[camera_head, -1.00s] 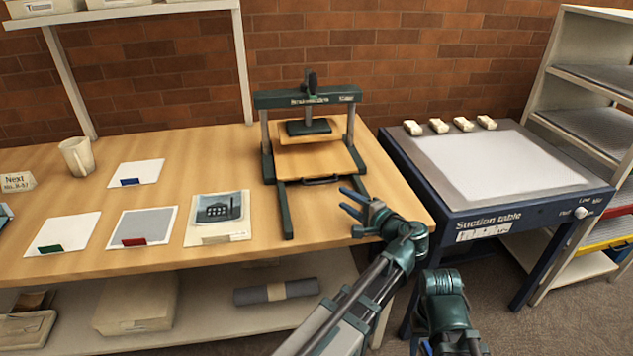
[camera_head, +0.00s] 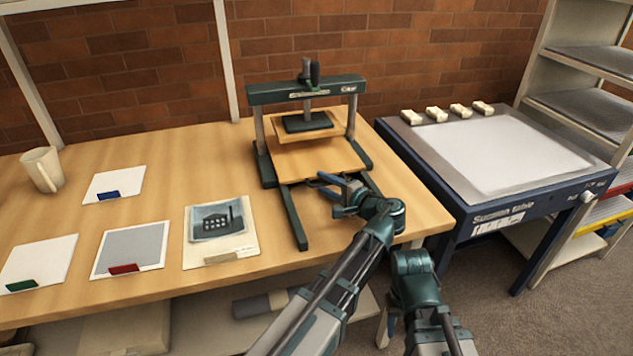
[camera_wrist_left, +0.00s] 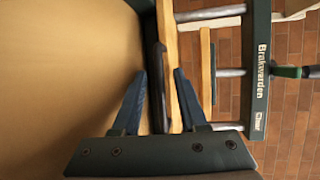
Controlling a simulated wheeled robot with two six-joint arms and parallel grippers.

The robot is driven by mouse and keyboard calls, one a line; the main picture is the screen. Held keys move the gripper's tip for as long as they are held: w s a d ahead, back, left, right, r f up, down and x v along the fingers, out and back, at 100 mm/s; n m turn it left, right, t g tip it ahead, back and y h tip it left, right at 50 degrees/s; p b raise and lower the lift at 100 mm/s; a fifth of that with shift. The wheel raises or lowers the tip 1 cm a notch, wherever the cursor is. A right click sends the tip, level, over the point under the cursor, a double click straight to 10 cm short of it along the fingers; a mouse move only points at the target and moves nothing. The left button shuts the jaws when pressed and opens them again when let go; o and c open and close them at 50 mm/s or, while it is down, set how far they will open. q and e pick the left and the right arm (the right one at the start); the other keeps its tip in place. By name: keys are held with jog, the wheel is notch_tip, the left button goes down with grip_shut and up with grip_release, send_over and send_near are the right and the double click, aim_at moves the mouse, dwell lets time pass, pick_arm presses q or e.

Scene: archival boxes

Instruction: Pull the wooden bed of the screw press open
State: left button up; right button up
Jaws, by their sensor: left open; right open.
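The screw press (camera_head: 305,92) stands at the back of the wooden table, dark green with a screw on top. Its wooden bed (camera_head: 318,160) sits on two dark rails, its front edge a little in front of the posts. My left gripper (camera_wrist_left: 160,72) is open at the bed's front edge. Its blue fingers are either side of the dark handle (camera_wrist_left: 158,95) in the left wrist view; I cannot tell if they touch it. In the head view the gripper hides the handle. My right arm is low at the front; its fingers do not show clearly.
A picture sheet (camera_head: 220,230) and several cards lie left of the press, with a mug (camera_head: 42,169) further left. A suction table (camera_head: 500,155) stands to the right, beyond a gap. A brick wall is behind the press.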

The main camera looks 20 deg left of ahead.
pick_arm(q)
grip_shut()
dwell(1.4)
